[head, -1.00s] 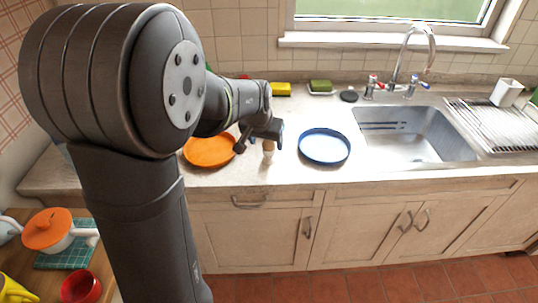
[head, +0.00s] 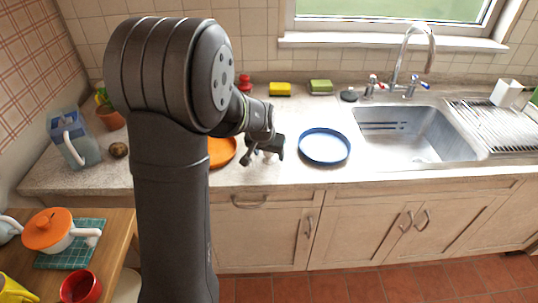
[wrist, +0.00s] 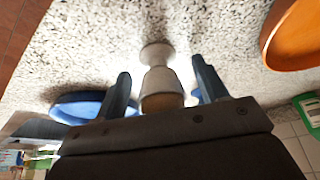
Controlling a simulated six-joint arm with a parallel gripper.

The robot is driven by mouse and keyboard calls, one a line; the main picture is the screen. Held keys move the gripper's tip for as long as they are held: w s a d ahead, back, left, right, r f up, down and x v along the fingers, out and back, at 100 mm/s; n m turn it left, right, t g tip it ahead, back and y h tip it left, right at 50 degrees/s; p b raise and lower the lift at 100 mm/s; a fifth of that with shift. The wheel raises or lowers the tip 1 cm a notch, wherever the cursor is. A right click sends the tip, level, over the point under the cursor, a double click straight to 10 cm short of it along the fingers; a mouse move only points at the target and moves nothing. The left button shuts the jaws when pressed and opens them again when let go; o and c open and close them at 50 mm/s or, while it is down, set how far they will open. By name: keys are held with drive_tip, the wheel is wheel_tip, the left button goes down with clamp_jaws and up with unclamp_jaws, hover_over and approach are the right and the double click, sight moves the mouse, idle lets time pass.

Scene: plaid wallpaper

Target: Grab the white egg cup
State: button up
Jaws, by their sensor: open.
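The white egg cup (wrist: 160,78) stands on the speckled counter in the wrist view, with something brownish showing at its near end. My gripper (wrist: 162,72) is open, with one dark finger on each side of the cup in the picture. Gaps show between the cup and both fingers, and I see no contact. In the head view, my gripper (head: 265,156) is low over the counter near its front edge, and I cannot make out the egg cup there.
A blue-rimmed plate (head: 325,146) lies just right of my gripper, and an orange plate (head: 221,151) lies to its left, partly hidden by my arm. The sink (head: 415,135) is further right. Yellow (head: 280,89) and green (head: 320,87) sponges sit at the back.

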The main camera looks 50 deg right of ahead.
drive_tip(key=c, duration=1)
drive_tip(key=shift+r, duration=0.1)
